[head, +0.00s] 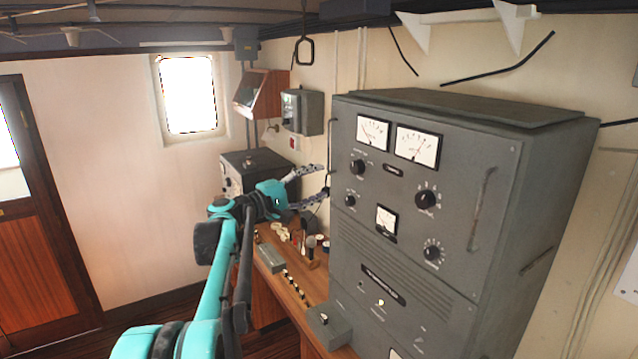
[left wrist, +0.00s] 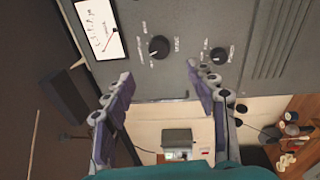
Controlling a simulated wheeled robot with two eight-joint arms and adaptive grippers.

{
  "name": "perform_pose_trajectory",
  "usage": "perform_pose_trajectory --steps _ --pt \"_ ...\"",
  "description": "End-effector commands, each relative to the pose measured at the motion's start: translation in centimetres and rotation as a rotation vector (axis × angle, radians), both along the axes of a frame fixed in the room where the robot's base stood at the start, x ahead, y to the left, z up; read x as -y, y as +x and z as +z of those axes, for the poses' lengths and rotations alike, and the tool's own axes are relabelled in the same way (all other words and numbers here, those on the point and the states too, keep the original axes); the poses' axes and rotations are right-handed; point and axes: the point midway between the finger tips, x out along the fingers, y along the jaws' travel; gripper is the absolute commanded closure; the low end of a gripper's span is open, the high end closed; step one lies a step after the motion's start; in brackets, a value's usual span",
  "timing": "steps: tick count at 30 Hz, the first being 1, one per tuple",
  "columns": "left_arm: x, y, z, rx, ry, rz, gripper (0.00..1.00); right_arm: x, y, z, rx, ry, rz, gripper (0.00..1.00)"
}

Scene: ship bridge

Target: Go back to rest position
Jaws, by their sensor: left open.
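My left gripper (head: 318,186) is raised at the left edge of the large grey cabinet (head: 400,262), above the wooden desk. Its fingers point right toward the cabinet's side. In the left wrist view the gripper (left wrist: 158,88) is open, with its two fingers well apart and nothing held between them. The cabinet face with a black knob (left wrist: 159,47) and a white meter (left wrist: 100,28) shows beyond the fingertips. A thin bar (left wrist: 160,100) on the cabinet's edge shows between the fingers. I cannot tell whether a finger touches it. My right gripper is not in view.
The wooden desk (head: 283,281) holds several small items, a grey box (head: 271,258) and a switch box (head: 326,325). A grey wall box (head: 302,112) and an orange-framed unit (head: 261,93) hang behind. Open floor and a wooden door (head: 36,250) lie left.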

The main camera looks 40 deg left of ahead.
Motion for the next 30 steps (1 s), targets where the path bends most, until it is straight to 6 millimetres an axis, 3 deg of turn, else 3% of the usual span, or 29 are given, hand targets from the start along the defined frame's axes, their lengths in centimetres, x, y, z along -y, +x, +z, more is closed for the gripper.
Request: perform_pose_trajectory --steps 10,14,17,23,27,30 --pt "0.1 0.1 -0.1 -0.001 0.0 -0.001 0.43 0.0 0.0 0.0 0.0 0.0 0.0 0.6" --pt "2.1 0.2 -1.9 -0.03 0.03 -0.02 0.43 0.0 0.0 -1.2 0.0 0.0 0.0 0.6" --pt "6.2 0.0 -5.8 -0.093 0.098 -0.059 0.43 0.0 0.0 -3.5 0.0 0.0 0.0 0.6" --pt "17.0 -2.6 -17.7 -0.265 0.335 -0.172 0.43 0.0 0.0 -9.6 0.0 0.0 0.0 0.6" --pt "23.3 -6.3 -26.5 -0.369 0.536 -0.252 0.43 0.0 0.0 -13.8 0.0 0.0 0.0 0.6" --pt "26.8 -9.7 -33.1 -0.43 0.695 -0.31 0.43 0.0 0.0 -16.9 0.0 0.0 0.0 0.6"
